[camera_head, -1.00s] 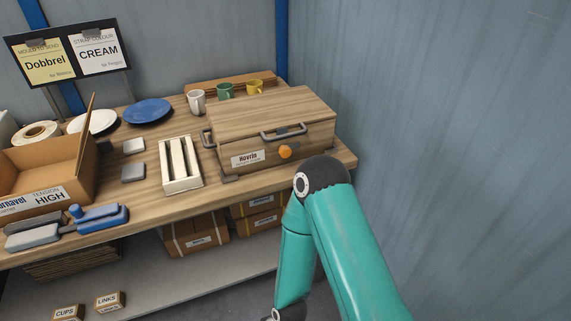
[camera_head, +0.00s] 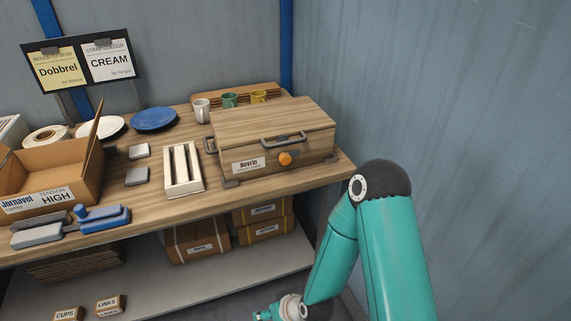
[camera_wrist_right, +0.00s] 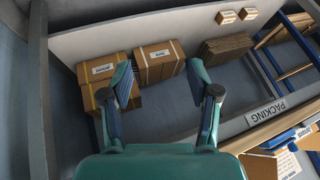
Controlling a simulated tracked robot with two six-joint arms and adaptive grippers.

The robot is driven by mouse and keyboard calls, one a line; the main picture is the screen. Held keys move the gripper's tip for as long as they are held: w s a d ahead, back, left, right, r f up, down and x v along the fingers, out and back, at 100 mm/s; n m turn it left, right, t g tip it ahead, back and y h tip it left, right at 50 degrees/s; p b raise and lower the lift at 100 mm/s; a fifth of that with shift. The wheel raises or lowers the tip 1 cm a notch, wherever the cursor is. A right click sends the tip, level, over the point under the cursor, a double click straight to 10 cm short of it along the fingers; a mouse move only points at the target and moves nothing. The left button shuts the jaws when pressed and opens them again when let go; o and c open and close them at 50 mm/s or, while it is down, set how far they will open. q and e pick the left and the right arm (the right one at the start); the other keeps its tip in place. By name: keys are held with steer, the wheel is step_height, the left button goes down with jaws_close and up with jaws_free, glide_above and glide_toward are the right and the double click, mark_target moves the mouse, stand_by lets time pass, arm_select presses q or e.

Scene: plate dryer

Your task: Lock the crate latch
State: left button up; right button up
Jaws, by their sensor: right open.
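The wooden crate (camera_head: 312,152) stands on the right end of the workbench with its lid (camera_head: 265,114) down. Its front carries a label (camera_head: 249,164), a grey handle (camera_head: 284,140) and a round orange latch knob (camera_head: 285,159). I cannot tell from here whether the latch is locked. My right arm is low in front of the bench, and its hand is mostly cut off at the bottom edge of the head view. In the right wrist view my right gripper (camera_wrist_right: 160,76) is open and empty, facing the lower shelf, away from the crate. My left gripper is out of view.
The workbench (camera_head: 150,208) also holds a white slotted tray (camera_head: 183,168), an open cardboard box (camera_head: 45,170), a blue tool (camera_head: 103,215), plates and mugs. Cardboard boxes (camera_wrist_right: 160,62) sit on the shelf below. A blue-grey wall (camera_head: 450,90) stands to the right.

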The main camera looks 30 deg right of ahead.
steer(key=w+d+r+t+h, duration=0.3)
steer(key=w+d+r+t, duration=0.3)
steer(key=w+d+r, duration=0.3)
steer(key=t+h, duration=0.4)
steer(key=t, duration=0.1)
glide_toward(286, 161)
steer(key=p+x, duration=0.3)
steer(key=x, duration=0.6)
steer(key=shift+w+d+p, duration=0.1)
steer(key=shift+w+p, duration=0.2)
steer(key=shift+w, duration=0.05)
